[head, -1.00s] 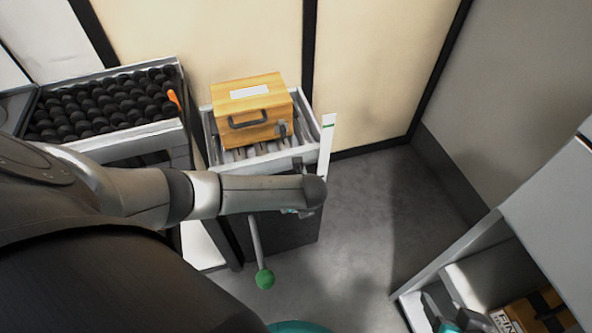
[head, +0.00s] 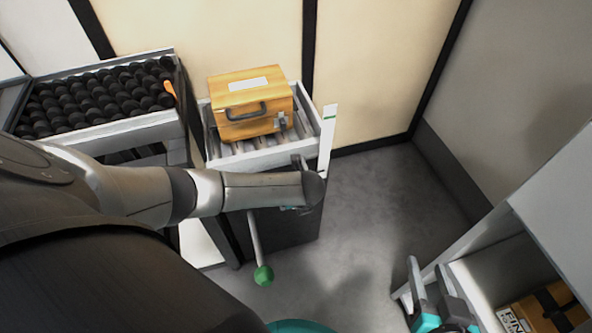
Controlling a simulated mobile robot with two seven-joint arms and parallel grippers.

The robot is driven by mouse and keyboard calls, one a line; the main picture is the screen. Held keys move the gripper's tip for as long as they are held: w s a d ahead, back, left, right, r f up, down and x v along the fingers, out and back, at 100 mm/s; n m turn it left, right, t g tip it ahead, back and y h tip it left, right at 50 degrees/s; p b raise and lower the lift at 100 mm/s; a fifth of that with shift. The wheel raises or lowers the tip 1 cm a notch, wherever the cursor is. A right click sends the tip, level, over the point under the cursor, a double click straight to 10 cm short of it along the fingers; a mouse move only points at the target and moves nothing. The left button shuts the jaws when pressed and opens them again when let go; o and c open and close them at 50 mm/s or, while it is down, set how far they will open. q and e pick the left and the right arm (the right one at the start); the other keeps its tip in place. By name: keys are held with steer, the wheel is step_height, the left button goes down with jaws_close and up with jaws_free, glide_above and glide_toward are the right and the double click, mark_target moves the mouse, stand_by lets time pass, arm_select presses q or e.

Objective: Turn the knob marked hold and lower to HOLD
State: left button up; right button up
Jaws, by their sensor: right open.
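I cannot make out the knob or its HOLD and LOWER marks in the head view. A roller-topped stand (head: 262,160) with a dark lower body (head: 300,232) stands at the middle. A lever with a green ball (head: 263,275) sticks out from its front. My left arm reaches across the front of this stand. Its gripper (head: 291,209) is mostly hidden beneath the arm's end, with only a sliver showing, so its jaws cannot be judged. My right gripper (head: 430,268) is at the lower right, open and empty, beside the grey shelf unit and well away from the stand.
A wooden case (head: 252,104) with a dark handle sits on the rollers. A white upright strip (head: 327,140) with a green mark stands at the stand's right corner. A tray of black balls (head: 95,98) is at left. A grey cabinet (head: 545,200) holds a box (head: 545,309). Floor between is clear.

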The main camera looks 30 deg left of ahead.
arm_select(q)
jaws_close()
stand_by(0.6)
